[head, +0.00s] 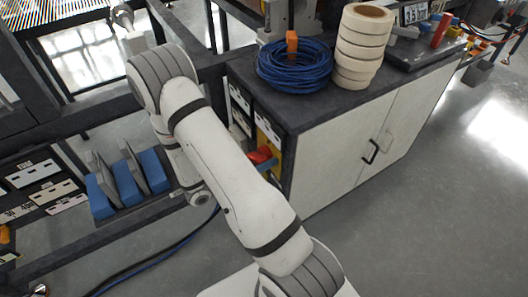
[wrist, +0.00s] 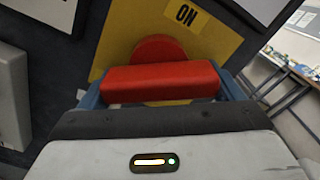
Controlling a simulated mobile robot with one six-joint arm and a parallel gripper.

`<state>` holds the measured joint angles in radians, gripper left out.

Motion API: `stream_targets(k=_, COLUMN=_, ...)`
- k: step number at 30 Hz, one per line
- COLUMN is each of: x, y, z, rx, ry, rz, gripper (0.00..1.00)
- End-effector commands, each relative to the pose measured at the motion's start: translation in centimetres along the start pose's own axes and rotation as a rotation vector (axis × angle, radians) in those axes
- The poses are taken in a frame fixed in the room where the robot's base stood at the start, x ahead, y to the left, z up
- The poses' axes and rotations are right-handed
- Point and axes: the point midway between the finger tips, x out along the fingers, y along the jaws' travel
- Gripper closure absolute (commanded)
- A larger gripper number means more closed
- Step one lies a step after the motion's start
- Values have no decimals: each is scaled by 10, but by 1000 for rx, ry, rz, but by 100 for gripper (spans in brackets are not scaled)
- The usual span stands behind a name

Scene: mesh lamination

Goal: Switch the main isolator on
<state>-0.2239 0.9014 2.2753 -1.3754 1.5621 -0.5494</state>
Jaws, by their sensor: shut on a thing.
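The main isolator has a red handle (wrist: 160,82) on a round red hub (wrist: 158,48), set on a yellow plate (wrist: 122,32). A yellow ON label (wrist: 187,15) sits above and right of the hub in the wrist view. My gripper (wrist: 161,86) is shut on the handle, with a blue finger at each end of the bar. The bar lies nearly level across the wrist view. In the head view the red handle (head: 261,155) shows on the cabinet's left side, and my arm hides most of the gripper.
The grey-topped cabinet (head: 340,150) carries a blue cable coil (head: 293,68) and a stack of tape rolls (head: 358,50). Blue-and-grey blocks (head: 128,182) stand in a rack to the left. A dark cable (head: 160,256) runs over the floor. Open floor (head: 420,230) lies at right.

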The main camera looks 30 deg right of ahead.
Motion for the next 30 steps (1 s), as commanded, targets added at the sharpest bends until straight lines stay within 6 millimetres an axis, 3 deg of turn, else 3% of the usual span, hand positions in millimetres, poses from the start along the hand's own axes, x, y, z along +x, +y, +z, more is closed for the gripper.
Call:
stream_targets(k=18, x=-1, y=-6, z=8, rx=-577, ry=-7, rz=3, gripper=35)
stream_targets(k=30, x=-2, y=-5, z=8, rx=-872, ry=-9, rz=4, gripper=35)
